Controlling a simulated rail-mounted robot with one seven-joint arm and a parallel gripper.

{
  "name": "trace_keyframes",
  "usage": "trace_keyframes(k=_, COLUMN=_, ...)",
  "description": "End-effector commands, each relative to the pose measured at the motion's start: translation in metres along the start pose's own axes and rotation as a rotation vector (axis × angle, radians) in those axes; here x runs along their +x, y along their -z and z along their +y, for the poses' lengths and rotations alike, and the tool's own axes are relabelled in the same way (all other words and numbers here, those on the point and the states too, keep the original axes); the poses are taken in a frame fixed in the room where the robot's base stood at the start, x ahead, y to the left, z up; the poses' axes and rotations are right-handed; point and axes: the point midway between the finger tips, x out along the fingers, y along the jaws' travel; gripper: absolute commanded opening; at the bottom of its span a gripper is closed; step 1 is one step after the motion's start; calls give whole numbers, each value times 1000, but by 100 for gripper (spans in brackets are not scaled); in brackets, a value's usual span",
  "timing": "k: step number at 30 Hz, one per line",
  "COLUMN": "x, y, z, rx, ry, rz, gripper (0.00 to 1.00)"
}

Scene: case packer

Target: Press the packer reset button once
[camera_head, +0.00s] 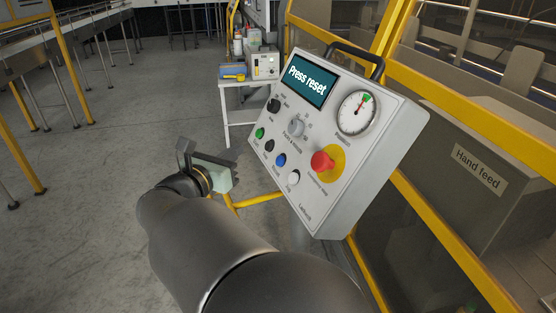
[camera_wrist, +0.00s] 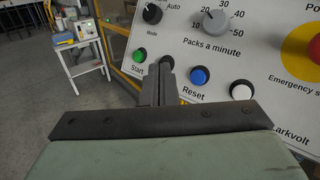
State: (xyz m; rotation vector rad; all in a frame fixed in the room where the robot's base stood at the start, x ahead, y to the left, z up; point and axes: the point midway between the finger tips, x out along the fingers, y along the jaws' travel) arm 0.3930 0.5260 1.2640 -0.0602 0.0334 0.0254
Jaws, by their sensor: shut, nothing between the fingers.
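The tilted grey control panel (camera_head: 330,190) has a screen (camera_head: 307,82) reading "Press reset". The blue reset button (camera_head: 280,160) is in its lower row, between a black button (camera_head: 269,145) and a white button (camera_head: 293,177). In the wrist view the blue button (camera_wrist: 199,76) sits above the label "Reset". My gripper (camera_head: 236,156) is shut and empty, left of the panel. In the wrist view its fingertips (camera_wrist: 160,76) appear left of the blue button and partly cover the black one. The gap between fingertips and panel is hard to judge.
A green start button (camera_head: 260,132), a black mode knob (camera_head: 273,105), a grey speed knob (camera_head: 296,127) and a red emergency stop (camera_head: 322,162) share the panel. A handle (camera_head: 355,57) tops it. A yellow frame (camera_head: 440,215) stands right; open floor (camera_head: 90,190) lies left.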

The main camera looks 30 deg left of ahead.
Motion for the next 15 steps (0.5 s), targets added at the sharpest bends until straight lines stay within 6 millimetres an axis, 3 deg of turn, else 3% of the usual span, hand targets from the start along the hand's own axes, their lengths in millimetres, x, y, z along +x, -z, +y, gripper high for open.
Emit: trace_keyframes(k=15, x=46, y=37, z=-33, rx=0, ry=2, rz=1, gripper=0)
